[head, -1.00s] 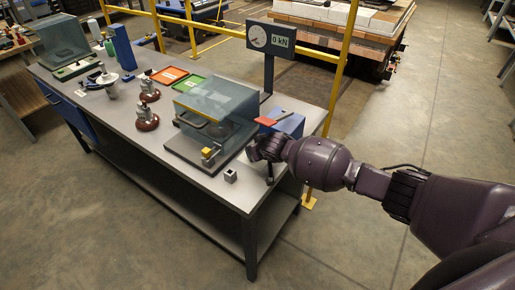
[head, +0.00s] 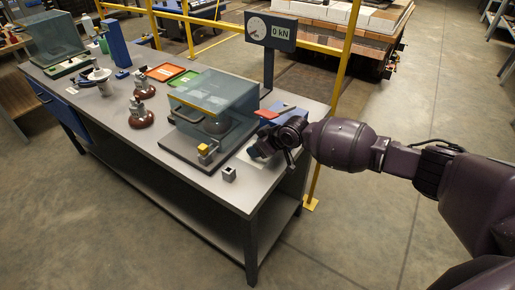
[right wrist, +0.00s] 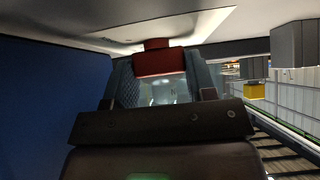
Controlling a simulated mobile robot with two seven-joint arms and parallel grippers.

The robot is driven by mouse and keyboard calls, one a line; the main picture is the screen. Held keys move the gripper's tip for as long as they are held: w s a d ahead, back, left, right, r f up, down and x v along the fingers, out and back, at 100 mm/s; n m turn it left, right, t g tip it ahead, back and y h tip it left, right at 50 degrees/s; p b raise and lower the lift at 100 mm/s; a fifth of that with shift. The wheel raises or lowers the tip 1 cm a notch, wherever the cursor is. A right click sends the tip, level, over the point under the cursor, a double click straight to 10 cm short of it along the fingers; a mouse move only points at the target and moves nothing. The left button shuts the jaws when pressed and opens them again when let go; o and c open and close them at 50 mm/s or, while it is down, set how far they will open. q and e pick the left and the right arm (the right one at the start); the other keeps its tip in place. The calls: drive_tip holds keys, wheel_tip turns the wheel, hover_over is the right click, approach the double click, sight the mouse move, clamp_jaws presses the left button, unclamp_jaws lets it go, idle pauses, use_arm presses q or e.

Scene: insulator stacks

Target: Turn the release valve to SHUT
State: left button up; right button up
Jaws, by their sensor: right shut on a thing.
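The blue pump-like box (head: 290,118) stands at the right end of the bench, with a red piece (head: 267,114) and a dark bar on top. My right gripper (head: 262,151) is at the near side of this box, low over a pale plate. In the right wrist view my right gripper (right wrist: 158,88) is shut on a small red handle (right wrist: 160,62), which I take as the release valve. The blue wall of the box (right wrist: 50,95) is close on the left there. The valve and its marking are hidden in the head view. My left gripper is not in view.
A clear-covered test rig (head: 212,100) with a yellow block (head: 204,149) stands left of my gripper. A small grey block (head: 229,174) lies near the front edge. A gauge (head: 271,30) reading 0 kN stands behind. Brown insulators (head: 141,117) are farther left.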

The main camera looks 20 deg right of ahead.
idle(0.4)
drive_tip(key=o, duration=0.9)
drive_tip(key=shift+o, duration=0.2)
drive_tip(key=p+v, duration=0.2)
drive_tip(key=v, duration=0.8)
drive_tip(key=shift+s+d+r, duration=0.2)
drive_tip(key=shift+s+r, duration=0.05)
drive_tip(key=shift+c, duration=0.2)
